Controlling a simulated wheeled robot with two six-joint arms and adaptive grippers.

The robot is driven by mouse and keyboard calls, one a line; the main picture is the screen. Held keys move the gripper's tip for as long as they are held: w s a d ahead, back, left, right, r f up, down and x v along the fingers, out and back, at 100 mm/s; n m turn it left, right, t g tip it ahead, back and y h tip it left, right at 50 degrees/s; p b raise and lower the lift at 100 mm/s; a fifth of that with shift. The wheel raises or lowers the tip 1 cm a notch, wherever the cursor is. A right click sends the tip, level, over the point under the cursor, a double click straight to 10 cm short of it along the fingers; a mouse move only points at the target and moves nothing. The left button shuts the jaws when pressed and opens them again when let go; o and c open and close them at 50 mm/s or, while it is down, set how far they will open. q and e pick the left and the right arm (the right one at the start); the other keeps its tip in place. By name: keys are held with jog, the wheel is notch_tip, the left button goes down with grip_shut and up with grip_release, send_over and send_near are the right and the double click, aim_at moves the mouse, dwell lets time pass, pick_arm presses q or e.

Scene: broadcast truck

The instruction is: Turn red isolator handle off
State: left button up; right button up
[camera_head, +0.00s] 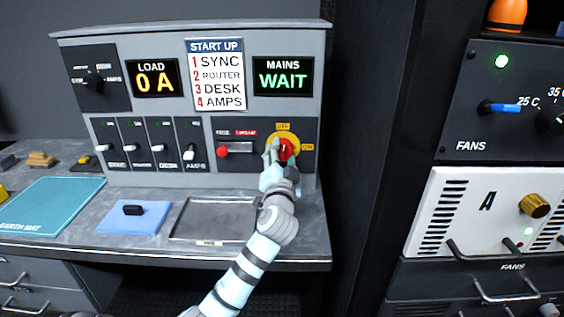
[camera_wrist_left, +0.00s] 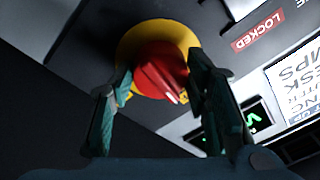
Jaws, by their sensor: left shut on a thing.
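The red isolator handle (camera_head: 286,149) sits on a round yellow plate (camera_head: 295,139) on the control panel, with yellow labels above it and to its right. My left gripper (camera_head: 280,154) is at the handle, its fingers on either side of it. In the left wrist view the red handle (camera_wrist_left: 160,70) shows between the two fingers (camera_wrist_left: 160,88), with a pale mark on its lower right edge. The gripper is shut on the handle. The handle's exact angle is partly hidden by the gripper in the head view. My right gripper is not in view.
The mains display (camera_head: 283,77) reads "WAIT" and the load display (camera_head: 153,78) "0 A". A metal tray (camera_head: 214,236) and blue mat (camera_head: 150,222) lie on the desk. A rack (camera_head: 480,215) stands right.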

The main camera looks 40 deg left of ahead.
pick_arm(q)
jog(key=shift+f+n+b, duration=0.2)
jog(key=shift+n+b, duration=0.2)
jog(key=shift+n, duration=0.5)
jog(key=o, duration=1.2)
jog(key=shift+c, duration=0.2)
jog(key=shift+r, duration=0.1)
jog(key=v, duration=1.2)
jog(key=shift+w+d, duration=0.1)
jog(key=shift+d, duration=0.1)
